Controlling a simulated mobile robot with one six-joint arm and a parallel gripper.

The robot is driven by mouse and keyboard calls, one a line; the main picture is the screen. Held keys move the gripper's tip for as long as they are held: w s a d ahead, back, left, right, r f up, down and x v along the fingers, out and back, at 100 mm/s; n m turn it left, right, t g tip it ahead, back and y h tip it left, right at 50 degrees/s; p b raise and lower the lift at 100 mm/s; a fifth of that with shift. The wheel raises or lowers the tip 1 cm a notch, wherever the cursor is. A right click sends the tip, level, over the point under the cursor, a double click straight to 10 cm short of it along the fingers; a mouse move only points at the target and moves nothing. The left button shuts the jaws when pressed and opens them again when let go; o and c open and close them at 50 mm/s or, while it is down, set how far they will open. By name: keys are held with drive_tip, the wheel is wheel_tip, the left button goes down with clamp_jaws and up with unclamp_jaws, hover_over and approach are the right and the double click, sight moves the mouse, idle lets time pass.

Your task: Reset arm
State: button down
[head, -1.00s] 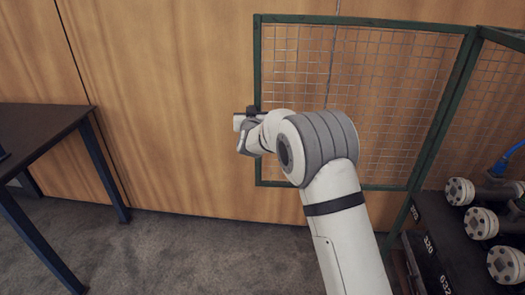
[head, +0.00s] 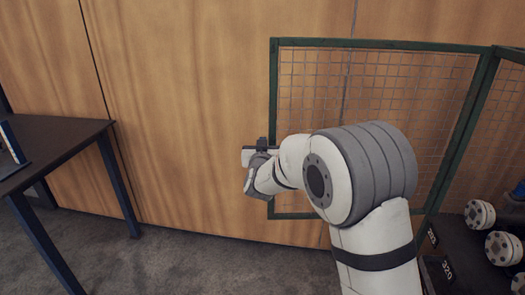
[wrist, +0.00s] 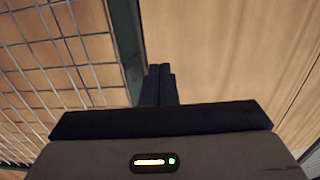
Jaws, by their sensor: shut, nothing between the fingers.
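My arm reaches up from the lower right of the head view, bent at a large grey-banded joint. My gripper (wrist: 160,72) shows in the wrist view as two dark fingers pressed together with nothing between them. In the head view the wrist end is in front of the wood panel wall (head: 190,130), at the left edge of the green-framed mesh panel (head: 310,85). The fingertips are hard to make out there. In the wrist view the fingers point toward the wood wall beside the green frame post (wrist: 125,40).
At the lower right, a dark numbered rack (head: 455,240) carries several flanged pipe pieces (head: 480,213). Grey carpet (head: 200,265) between them is clear.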

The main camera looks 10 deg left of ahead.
drive_tip(key=s+d+r+g+p, duration=0.2)
drive_tip(key=s+d+g+p, duration=0.15)
drive_tip(key=s+d, duration=0.45)
drive_tip(key=s+d+r+g+p, duration=0.2)
drive_tip(key=s+d+r+g, duration=0.15)
drive_tip(key=s+d, duration=0.45)
drive_tip(key=s+d+f+m+g+h+p, duration=0.1)
drive_tip(key=s+d+g, duration=0.3)
drive_tip(key=s+d, duration=0.4)
drive_tip(key=s+d+f+m+g+h+p, duration=0.1)
drive_tip(key=s+d+g, duration=0.3)
drive_tip(key=s+d, duration=0.5)
drive_tip(key=s+h+p, duration=0.1)
drive_tip(key=s, duration=0.5)
drive_tip(key=shift+h+p, duration=0.35)
drive_tip(key=shift+h, duration=0.05)
drive_tip(key=shift+d, duration=0.1)
